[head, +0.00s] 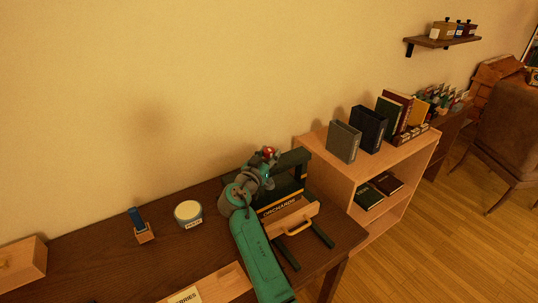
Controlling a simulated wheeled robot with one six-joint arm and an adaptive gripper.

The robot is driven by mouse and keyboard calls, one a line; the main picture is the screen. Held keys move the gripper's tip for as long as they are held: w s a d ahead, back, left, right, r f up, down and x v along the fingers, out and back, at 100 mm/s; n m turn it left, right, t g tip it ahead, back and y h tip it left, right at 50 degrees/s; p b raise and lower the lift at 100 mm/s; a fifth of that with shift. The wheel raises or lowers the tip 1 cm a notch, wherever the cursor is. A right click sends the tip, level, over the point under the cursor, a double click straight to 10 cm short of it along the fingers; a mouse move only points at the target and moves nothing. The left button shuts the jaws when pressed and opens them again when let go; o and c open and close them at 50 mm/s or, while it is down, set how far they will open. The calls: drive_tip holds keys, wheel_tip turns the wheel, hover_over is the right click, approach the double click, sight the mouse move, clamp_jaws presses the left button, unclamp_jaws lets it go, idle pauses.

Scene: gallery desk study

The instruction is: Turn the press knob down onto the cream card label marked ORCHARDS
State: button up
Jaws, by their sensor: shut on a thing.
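The dark green press (296,158) stands at the right end of the dark desk. A wooden drawer (283,227) with a pale handle sits in it, its front facing me. The label lettered ORCHARDS (280,207) shows along the top of the drawer front, under the press's crossbar. My gripper (267,158) is at the top of the press, shut on the press knob, of which a small red part (270,151) seems to show. The jaws and my wrist hide most of the knob. I cannot tell whether the press touches the label.
A round tin (188,213) and a small blue-handled stamp (138,224) stand on the desk to the left. A wooden box (20,264) is at far left. A card (185,296) lies at the front. A bookcase (328,172) with books adjoins the desk on the right.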

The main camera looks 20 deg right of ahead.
drive_tip(key=shift+m+g+h, duration=0.4)
drive_tip(key=o, duration=1.2)
drive_tip(key=shift+c, duration=0.2)
drive_tip(key=v, duration=1.2)
